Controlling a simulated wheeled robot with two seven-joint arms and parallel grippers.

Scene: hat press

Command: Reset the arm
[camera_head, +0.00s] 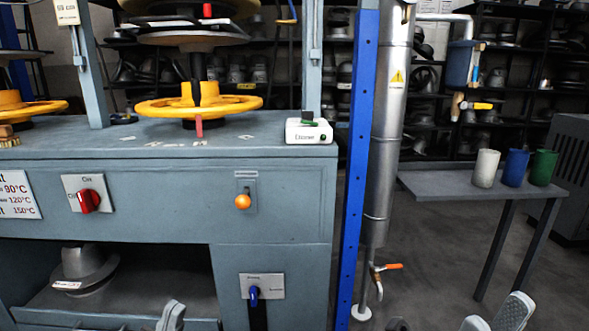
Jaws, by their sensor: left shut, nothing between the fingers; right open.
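My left gripper (171,316) shows at the bottom edge, left of centre, in front of the press's lower opening. Only its tip is in view, and it is shut with nothing held. My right gripper (495,312) is at the bottom right, over the floor and lower than the side table. Its two light grey fingers are apart and empty. Most of both arms is out of the picture. The grey hat press (280,185) fills the left side, with a yellow handwheel (200,106) on top.
A grey hat form (85,268) sits inside the press's lower opening. A blue post (357,170) and a metal pipe (386,150) stand right of the press. A side table (450,184) holds white, blue and green cups. Floor shows between pipe and table.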

